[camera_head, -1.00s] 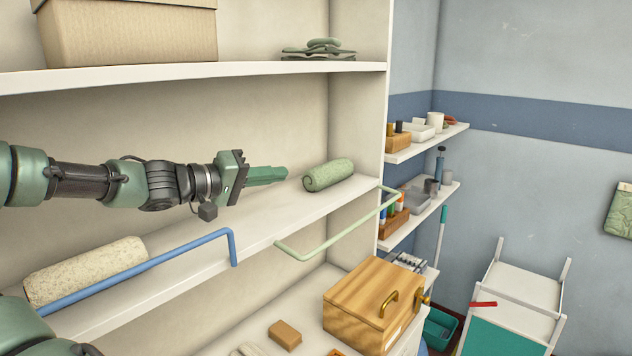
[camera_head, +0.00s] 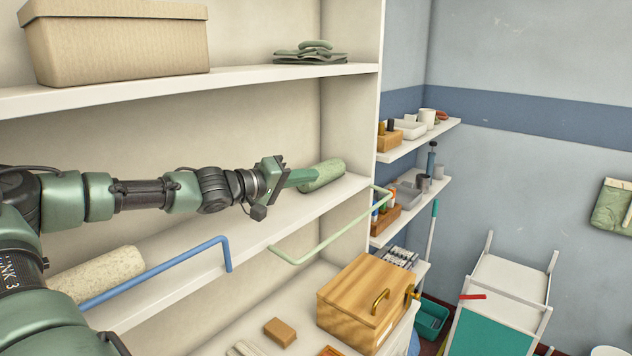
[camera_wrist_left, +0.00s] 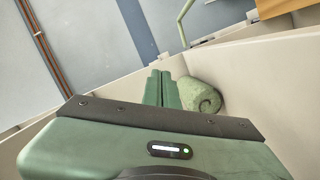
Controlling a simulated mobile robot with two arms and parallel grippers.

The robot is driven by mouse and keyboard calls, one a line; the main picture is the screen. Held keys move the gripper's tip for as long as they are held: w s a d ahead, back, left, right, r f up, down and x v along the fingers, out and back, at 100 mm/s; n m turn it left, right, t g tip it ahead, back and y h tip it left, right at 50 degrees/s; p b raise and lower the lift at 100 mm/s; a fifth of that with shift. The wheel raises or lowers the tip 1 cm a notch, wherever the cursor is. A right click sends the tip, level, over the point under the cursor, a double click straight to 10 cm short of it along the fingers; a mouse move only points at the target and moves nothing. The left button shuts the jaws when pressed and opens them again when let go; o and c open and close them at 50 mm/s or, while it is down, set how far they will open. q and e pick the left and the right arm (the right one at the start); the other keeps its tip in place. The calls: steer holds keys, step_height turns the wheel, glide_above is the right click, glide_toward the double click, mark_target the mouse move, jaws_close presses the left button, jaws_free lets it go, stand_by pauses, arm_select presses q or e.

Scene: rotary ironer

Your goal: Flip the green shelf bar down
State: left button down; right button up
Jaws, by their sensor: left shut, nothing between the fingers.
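The light green shelf bar (camera_head: 335,238) is a U-shaped rail on the right part of the middle shelf's front edge. It sticks out in front of that edge, below the shelf top. Part of it shows at the top of the left wrist view (camera_wrist_left: 184,20). My left gripper (camera_head: 316,175) is shut and empty above the middle shelf, behind the bar and apart from it. Its fingertips (camera_wrist_left: 160,75) point right, close beside a green roll (camera_head: 327,173); I cannot tell whether they touch it. My right gripper is not in view.
A blue bar (camera_head: 160,268) stands up at the shelf's left edge, before a cream roll (camera_head: 105,270). A cardboard box (camera_head: 120,45) and folded green cloth (camera_head: 310,53) are on the upper shelf. A wooden box (camera_head: 360,300) sits below the green bar. The shelf's side wall (camera_head: 348,110) is close right.

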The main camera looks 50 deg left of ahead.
arm_select(q)
steer(key=d+f+b, duration=0.1)
steer(key=d, duration=0.2)
steer(key=shift+w+f+b, duration=0.1)
steer(key=shift+f+b, duration=0.25)
stand_by(0.3)
